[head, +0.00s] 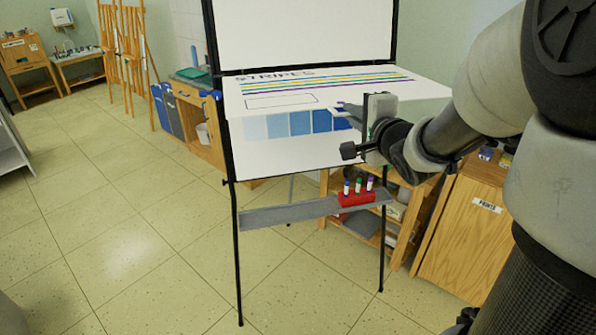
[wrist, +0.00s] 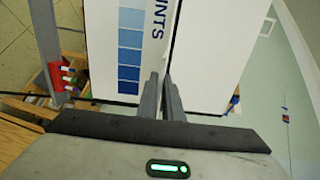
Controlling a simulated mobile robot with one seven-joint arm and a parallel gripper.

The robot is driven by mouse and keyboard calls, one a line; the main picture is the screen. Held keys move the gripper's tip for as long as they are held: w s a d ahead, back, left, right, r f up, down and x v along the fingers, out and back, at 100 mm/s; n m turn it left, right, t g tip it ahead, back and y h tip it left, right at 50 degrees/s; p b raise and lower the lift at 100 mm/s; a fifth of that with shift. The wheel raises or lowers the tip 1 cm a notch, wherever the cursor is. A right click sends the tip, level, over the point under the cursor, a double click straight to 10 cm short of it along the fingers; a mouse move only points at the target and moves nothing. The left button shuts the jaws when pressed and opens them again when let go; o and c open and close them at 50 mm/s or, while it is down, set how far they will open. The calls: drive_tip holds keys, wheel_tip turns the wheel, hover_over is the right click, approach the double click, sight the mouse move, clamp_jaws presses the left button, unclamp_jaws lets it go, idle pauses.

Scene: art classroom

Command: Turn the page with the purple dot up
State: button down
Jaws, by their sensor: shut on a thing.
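A flip chart (head: 300,30) stands on a black-legged easel. Its page headed "STRIPES" (head: 410,90) is lifted and sticks out toward me, nearly level, with coloured stripes and an empty outlined box on it. Below it hangs a page with a row of blue swatches (head: 300,123); in the wrist view these swatches (wrist: 130,50) show beside lettering ending in "INTS". My gripper (head: 345,108) is at the lifted page's lower right part. In the wrist view the fingers (wrist: 163,80) are closed together on the page's edge. I cannot make out a purple dot.
A grey ledge (head: 275,215) on the easel carries a red holder (head: 355,198) with several markers. A wooden shelf and a cabinet (head: 465,235) stand behind at the right. Blue bins (head: 170,110) stand behind at the left. The tiled floor at the left is clear.

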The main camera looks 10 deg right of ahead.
drive_tip(key=shift+a, duration=0.15)
wheel_tip(320, 180, up, 9)
drive_tip(key=w, duration=0.1)
drive_tip(key=shift+w+a+r, duration=0.15)
drive_tip(key=shift+w, duration=0.2)
idle(0.5)
drive_tip(key=w+r, duration=0.3)
drive_tip(key=r, duration=0.5)
drive_tip(key=shift+w+r, duration=0.3)
drive_tip(key=shift+r, duration=0.1)
idle(0.4)
